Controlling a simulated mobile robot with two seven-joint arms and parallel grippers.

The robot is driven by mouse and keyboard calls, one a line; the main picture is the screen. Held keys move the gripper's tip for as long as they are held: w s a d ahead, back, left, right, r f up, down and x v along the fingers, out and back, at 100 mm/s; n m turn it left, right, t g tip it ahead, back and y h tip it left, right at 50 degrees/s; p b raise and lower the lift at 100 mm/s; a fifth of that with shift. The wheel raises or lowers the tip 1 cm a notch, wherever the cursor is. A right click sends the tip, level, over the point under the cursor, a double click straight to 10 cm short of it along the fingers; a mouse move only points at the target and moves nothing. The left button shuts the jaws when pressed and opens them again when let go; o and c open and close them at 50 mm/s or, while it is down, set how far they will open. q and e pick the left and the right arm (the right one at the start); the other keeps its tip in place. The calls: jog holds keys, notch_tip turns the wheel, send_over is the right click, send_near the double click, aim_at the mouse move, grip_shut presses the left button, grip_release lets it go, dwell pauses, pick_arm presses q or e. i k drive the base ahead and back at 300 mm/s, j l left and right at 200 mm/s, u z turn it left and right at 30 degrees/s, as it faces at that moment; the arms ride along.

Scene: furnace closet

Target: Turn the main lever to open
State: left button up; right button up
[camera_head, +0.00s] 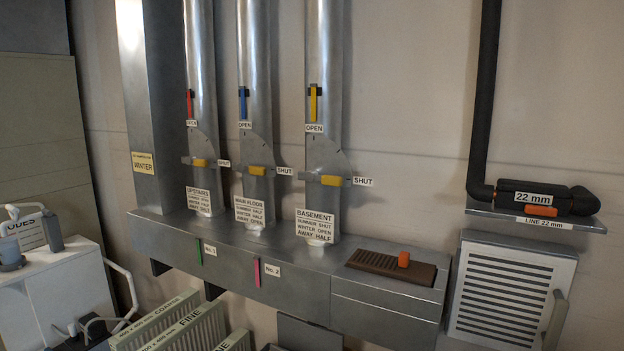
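The main floor lever (256,170) is a short yellow-orange handle on a grey bar across the middle round duct. It lies about level, its handle end pointing right towards the SHUT label (284,172). The OPEN label (245,125) is above it, with a blue tag (243,104) on the duct. The main floor sign (248,211) is below the lever. Neither of my grippers can be made out in this view.
Similar levers sit on the upstairs duct (202,60) at left and the basement duct (323,50) at right, both about level. A metal plenum (240,260) juts out below. A pipe shelf (480,209) and louvred grille (510,290) are at right. Filters (190,325) stand below.

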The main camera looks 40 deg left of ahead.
aim_at(244, 166)
jog(key=u, duration=1.7)
jog(key=i+j+z, duration=0.15)
jog(key=j, duration=0.15)
jog(key=i+j+z, duration=0.15)
jog(key=j, duration=0.2)
jog(key=i+j+z, duration=0.1)
jog(key=j, duration=0.2)
jog(key=i+j+z, duration=0.15)
jog(key=j, duration=0.2)
